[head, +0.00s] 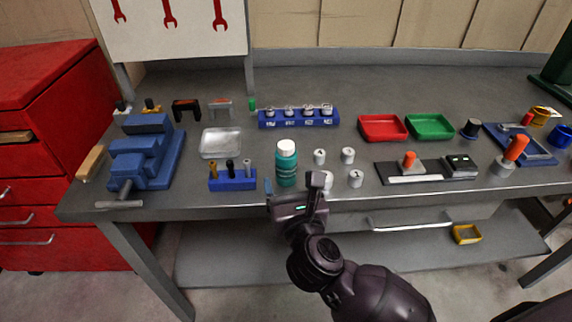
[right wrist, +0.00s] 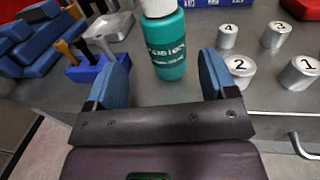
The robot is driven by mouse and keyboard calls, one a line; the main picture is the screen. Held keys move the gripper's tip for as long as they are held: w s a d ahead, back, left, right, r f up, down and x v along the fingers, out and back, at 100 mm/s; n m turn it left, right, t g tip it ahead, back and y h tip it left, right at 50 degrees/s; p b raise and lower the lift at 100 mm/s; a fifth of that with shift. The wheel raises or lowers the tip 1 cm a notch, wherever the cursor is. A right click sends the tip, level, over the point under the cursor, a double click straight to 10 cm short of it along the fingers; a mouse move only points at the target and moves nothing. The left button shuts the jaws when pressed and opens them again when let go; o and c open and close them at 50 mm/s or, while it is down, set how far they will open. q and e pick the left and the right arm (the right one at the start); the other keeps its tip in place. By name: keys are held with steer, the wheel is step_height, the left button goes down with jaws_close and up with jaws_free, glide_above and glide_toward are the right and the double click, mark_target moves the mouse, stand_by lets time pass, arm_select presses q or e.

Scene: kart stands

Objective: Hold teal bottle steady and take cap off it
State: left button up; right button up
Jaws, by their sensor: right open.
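The teal bottle (head: 287,166) stands upright on the grey workbench near its front edge. Its white cap (head: 286,147) sits on top. My right gripper (head: 292,186) is just in front of the bottle, at the bench's front edge. In the right wrist view the bottle (right wrist: 168,50) stands ahead of the right gripper (right wrist: 168,78), roughly midway between its two blue fingers. The fingers are wide apart and do not touch the bottle. The cap (right wrist: 158,7) is cut off at the top of that view. My left gripper is not in view.
Numbered metal weights (head: 348,155) stand just right of the bottle. A blue holder (head: 232,181) with upright pieces is to its left, near a metal tray (head: 221,142) and a blue vise (head: 146,155). A blue rack (head: 299,119) is behind. Red (head: 382,128) and green (head: 431,127) trays stand farther right.

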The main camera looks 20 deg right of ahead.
mark_target(289, 170)
steer(key=w, duration=0.2)
steer(key=w+d, duration=0.1)
steer(key=w, duration=0.1)
steer(key=shift+w+d+r, duration=0.15)
steer(key=shift+w+r, duration=0.05)
steer(key=shift+w, duration=0.15)
steer(key=shift+w+d, duration=0.1)
steer(key=shift+w, duration=0.65)
steer(key=c, duration=1)
steer(key=shift+c, duration=0.2)
steer(key=shift+r, duration=0.15)
